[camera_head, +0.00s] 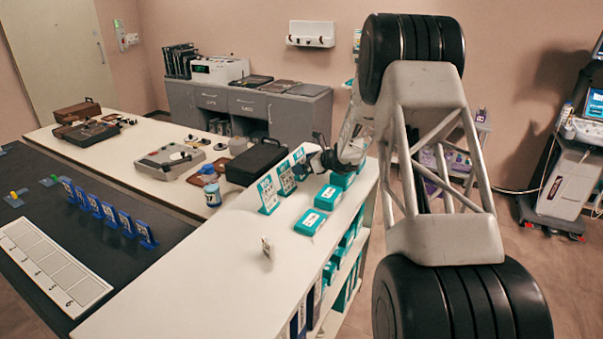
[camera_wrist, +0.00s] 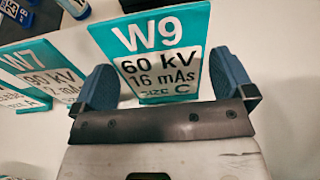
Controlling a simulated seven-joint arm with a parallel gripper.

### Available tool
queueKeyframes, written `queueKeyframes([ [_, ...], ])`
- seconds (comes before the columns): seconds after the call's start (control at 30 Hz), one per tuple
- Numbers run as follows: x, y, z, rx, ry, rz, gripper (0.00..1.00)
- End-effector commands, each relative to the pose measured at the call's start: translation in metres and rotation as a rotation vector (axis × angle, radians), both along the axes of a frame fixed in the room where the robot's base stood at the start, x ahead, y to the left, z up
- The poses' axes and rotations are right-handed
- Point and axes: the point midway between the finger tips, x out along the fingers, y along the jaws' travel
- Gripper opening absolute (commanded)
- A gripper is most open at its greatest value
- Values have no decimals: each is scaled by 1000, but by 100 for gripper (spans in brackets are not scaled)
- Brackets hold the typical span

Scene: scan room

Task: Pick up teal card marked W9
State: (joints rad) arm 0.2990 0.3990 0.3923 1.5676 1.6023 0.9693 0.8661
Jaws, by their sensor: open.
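The teal card marked W9 (camera_wrist: 150,38) stands upright, tilted back a little, on the white counter. It reads 60 kV, 16 mAs, size C. My gripper (camera_wrist: 163,82) is open, with one blue finger on each side of the card's lower part; the card looks apart from both fingers. In the head view my gripper (camera_head: 318,160) is low at the far end of the row of teal cards, next to the farthest card (camera_head: 299,156), which appears to be W9. Its lettering is too small to read there.
A teal W7 card (camera_wrist: 40,72) stands close left of W9, with another teal card beyond it. Teal boxes (camera_head: 311,222) lie along the counter's right side. A black case (camera_head: 256,161) is behind the cards. The white counter's front (camera_head: 215,285) is mostly clear.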

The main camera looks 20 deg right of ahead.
Motion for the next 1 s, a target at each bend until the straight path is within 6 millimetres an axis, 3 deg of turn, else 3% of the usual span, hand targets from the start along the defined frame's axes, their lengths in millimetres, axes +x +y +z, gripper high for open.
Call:
queueKeyframes([
  [0.3,19,20,-12,2,0,1,100],
  [0.87,20,20,-13,1,1,-1,100],
  [1.0,20,20,-13,1,1,-1,83],
])
